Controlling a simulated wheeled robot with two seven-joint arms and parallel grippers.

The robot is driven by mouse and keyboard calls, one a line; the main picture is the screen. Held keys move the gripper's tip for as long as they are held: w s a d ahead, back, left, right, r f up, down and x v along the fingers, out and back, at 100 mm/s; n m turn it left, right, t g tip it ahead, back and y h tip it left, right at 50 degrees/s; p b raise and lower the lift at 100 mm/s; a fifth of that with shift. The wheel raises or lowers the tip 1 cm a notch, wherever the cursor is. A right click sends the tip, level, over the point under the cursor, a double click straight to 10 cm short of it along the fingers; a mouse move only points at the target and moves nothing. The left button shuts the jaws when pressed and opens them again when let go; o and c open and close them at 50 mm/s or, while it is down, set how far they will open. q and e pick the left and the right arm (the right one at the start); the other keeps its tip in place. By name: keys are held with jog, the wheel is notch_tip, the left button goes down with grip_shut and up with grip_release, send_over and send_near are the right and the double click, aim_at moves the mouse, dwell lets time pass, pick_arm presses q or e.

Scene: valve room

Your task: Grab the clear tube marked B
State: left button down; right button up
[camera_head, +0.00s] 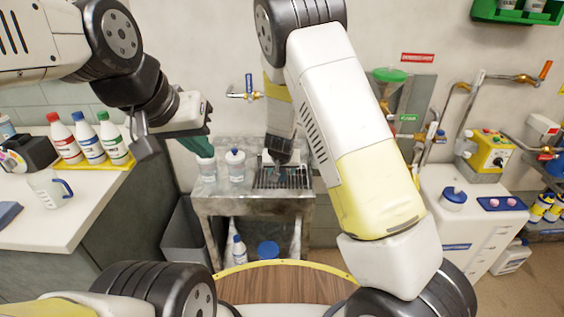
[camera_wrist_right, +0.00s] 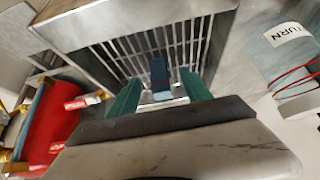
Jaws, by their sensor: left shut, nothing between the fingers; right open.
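I cannot make out a clear tube with a B mark in either view. Two clear containers with pale contents, the left one (camera_head: 206,167) and the right one with a blue cap (camera_head: 236,166), stand on the metal sink stand (camera_head: 225,198). My left gripper (camera_head: 203,138) is shut and empty above the left one. My right gripper (camera_head: 276,163) is over the grate of the stand, partly hidden by its own wrist. In the right wrist view its green fingers (camera_wrist_right: 160,92) are open, with a small dark blue piece (camera_wrist_right: 159,72) seen between them; I cannot tell what it is.
Left counter (camera_head: 95,200) holds red, blue and green capped bottles (camera_head: 88,140) and a jug (camera_head: 48,188). A white cabinet (camera_head: 460,225) stands right. Pipes and valves line the wall. The right wrist view shows a clear container labelled "TURN" (camera_wrist_right: 283,65) beside the grate (camera_wrist_right: 185,45).

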aim_at(282, 170)
jog(key=x, duration=0.5)
jog(key=shift+w+d, duration=0.15)
jog(key=shift+w, duration=0.3)
grip_shut()
